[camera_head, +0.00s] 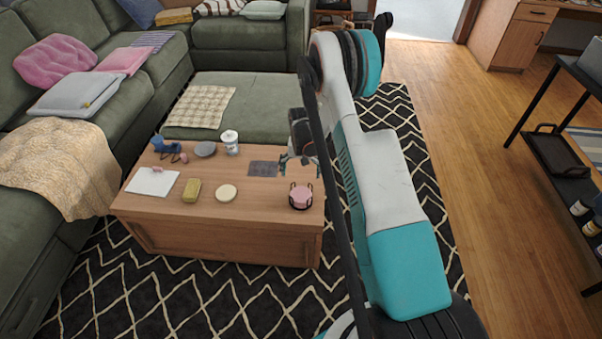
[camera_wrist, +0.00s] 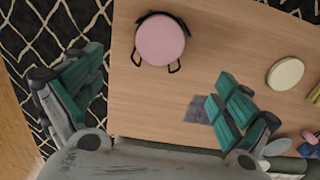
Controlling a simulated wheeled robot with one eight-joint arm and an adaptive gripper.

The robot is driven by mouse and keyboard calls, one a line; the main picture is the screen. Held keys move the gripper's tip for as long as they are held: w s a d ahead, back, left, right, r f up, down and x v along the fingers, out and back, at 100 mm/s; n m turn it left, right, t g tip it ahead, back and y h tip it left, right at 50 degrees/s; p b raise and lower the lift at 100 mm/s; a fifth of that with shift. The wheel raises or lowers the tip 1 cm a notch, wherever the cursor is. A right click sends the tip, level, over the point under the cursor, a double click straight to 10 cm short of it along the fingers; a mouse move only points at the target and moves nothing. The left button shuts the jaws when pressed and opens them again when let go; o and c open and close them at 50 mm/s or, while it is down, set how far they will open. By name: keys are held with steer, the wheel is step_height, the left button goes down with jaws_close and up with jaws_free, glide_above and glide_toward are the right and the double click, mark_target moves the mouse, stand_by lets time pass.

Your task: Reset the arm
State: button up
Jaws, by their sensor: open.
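My gripper (camera_wrist: 158,108) is open and empty in the wrist view, its two teal-padded fingers spread wide above the coffee table (camera_wrist: 150,95). In the head view my gripper (camera_head: 298,160) is small and partly hidden, over the right end of the table (camera_head: 150,205). My white and teal arm stands across the middle right of the head view. A pink round stack in a black holder (camera_head: 301,196) sits near the table's right front corner. The holder also shows in the wrist view (camera_wrist: 160,40), beyond the fingers and apart from them.
The table also bears a dark grey mat (camera_head: 263,168), a white jar (camera_head: 229,142), a cream disc (camera_head: 226,192), a yellow block (camera_head: 192,190) and white paper (camera_head: 152,181). A green sectional (camera_head: 225,115) borders it. Wooden floor (camera_head: 480,150) lies open to the right, before a black shelf (camera_head: 560,155).

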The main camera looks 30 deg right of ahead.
stand_by(0.4)
steer(key=s+a+r+n+t, duration=0.1)
steer(key=s+a+r, duration=0.15)
steer(key=r, duration=0.75)
steer(key=s+a+r+n+t, duration=0.15)
steer(key=a+r, duration=0.25)
steer(key=r, duration=0.6)
steer(key=s+a+r+n+t, duration=0.1)
steer(key=s+a+r, duration=0.15)
steer(key=r, duration=0.75)
steer(key=s+a+r+n+t, duration=0.1)
steer(key=s+a+r, duration=0.5)
steer(key=s+r, duration=0.4)
steer(key=s+a+n+t, duration=0.2)
steer(key=s+a, duration=0.2)
steer(key=s, duration=1)
steer(key=shift+s+a+t, duration=0.2)
steer(key=shift+s+t, duration=0.05)
steer(key=shift+t, duration=0.1)
